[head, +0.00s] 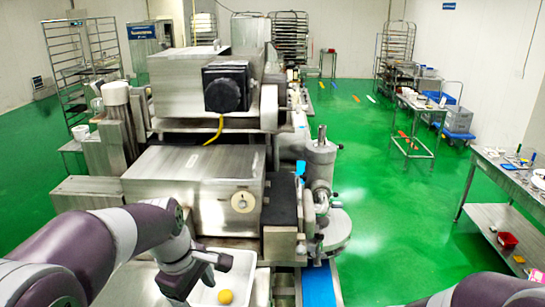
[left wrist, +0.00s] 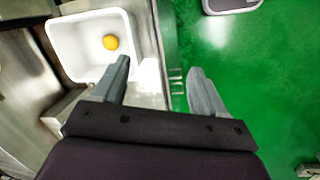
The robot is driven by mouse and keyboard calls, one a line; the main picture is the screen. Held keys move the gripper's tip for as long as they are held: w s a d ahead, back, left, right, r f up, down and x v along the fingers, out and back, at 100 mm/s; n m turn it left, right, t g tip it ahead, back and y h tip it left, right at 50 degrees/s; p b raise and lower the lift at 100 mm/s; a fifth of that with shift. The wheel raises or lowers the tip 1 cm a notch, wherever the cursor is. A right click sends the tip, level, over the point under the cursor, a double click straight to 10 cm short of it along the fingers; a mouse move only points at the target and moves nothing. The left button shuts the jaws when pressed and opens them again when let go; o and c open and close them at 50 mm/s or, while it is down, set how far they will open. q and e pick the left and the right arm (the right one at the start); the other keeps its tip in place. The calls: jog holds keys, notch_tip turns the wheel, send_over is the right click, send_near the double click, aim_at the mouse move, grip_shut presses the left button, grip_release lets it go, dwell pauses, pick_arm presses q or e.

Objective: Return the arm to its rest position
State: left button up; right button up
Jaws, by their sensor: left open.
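My left arm comes in from the left in the head view and its gripper (head: 215,272) is over the edge of a white tray (head: 243,268). In the left wrist view the left gripper (left wrist: 160,80) has its two fingers spread apart with nothing between them. A round yellow ball (head: 226,296) lies in the tray, apart from the fingers. The ball (left wrist: 110,42) and the tray (left wrist: 62,45) also show at the upper left of the left wrist view. Part of my right arm shows at the lower right of the head view; its gripper is out of frame.
The steel encrusting machine (head: 190,185) stands directly ahead, with a round metal unit (head: 320,165) on its right side. A blue belt (head: 318,285) runs below that. A steel table (head: 510,175) stands at the right. Open green floor (head: 390,215) lies between.

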pick_arm(q)
jog(key=s+a+f+m+b, duration=0.1)
jog(key=s+f+m+b, duration=0.3)
jog(key=f, duration=0.3)
jog(key=s+a+f+m+y+b, duration=0.1)
jog(key=s+f+m+b, duration=0.2)
jog(key=f+m+b, duration=0.2)
jog(key=s+a+f+m+b, duration=0.1)
jog(key=s+f+m+b, duration=0.3)
jog(key=f, duration=0.7)
jog(key=shift+s+a+f+m+y, duration=0.2)
jog(key=shift+s+a+m+y, duration=0.1)
jog(key=shift+s+m, duration=0.1)
